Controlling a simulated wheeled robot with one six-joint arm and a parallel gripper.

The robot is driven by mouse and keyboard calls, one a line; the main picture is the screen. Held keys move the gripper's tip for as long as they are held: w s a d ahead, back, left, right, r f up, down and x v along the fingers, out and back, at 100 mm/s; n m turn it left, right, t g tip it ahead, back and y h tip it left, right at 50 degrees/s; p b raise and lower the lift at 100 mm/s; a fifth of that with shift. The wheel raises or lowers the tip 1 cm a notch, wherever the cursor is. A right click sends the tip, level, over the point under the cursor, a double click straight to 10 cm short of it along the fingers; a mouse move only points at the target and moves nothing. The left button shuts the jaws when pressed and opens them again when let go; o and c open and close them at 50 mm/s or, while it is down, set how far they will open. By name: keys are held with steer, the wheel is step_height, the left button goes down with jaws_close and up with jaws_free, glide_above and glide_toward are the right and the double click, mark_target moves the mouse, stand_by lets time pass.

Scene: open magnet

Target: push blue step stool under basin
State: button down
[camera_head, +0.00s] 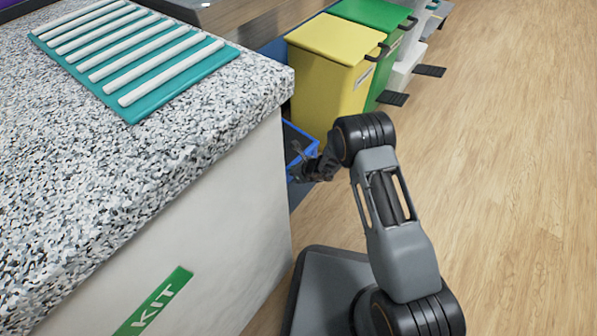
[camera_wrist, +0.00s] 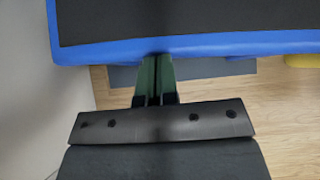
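The blue step stool (camera_head: 302,151) shows only in part in the head view, low beside the counter's end, with a blue rim and dark top. In the wrist view its blue edge (camera_wrist: 200,45) and dark top fill the upper part. My gripper (camera_head: 322,168) is right at the stool's near edge in the head view. In the wrist view the fingers (camera_wrist: 155,75) are together, with their tips at the blue edge; I cannot tell whether they touch it. Nothing shows between the fingers. The metal basin surface (camera_head: 215,12) is partly in view at the top. Most of the stool is hidden by the counter.
A speckled counter (camera_head: 130,170) with a teal ribbed mat (camera_head: 130,55) fills the left. A yellow bin (camera_head: 325,80) and a green bin (camera_head: 385,50) with pedals stand beyond the stool. Wood floor (camera_head: 510,170) is clear on the right.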

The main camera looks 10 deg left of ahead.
steer(key=shift+s+d+f, duration=0.1)
steer(key=shift+s+f, duration=0.1)
steer(key=shift+f, duration=0.1)
steer(key=d+f+p+v, duration=0.15)
steer(key=p+v, duration=0.25)
steer(key=v, duration=0.9)
steer(key=s+d+r+n+g+p, duration=0.15)
steer(key=r+n+p, duration=0.55)
steer(key=r, duration=1.1)
steer(key=s+d+r+n+g+p, duration=0.15)
steer(key=r+n+p, duration=0.25)
steer(key=r+p, duration=1)
steer(key=s+d+r+n+t+h+p, duration=0.1)
steer(key=s+d+r+n+p, duration=0.3)
steer(key=r, duration=0.8)
steer(key=s+d+r+n+t+h+p, duration=0.1)
steer(key=s+d+r+n+h+p, duration=0.3)
steer(key=r, duration=0.9)
steer(key=s+d+r+n+t+h+p, duration=0.1)
steer(key=s+d+r+n+h+p, duration=0.2)
steer(key=r, duration=1)
steer(key=s+d+p, duration=0.3)
steer(key=d+p, duration=0.2)
steer(key=d, duration=0.1)
steer(key=shift+d+n, duration=0.2)
steer(key=shift+n, duration=0.2)
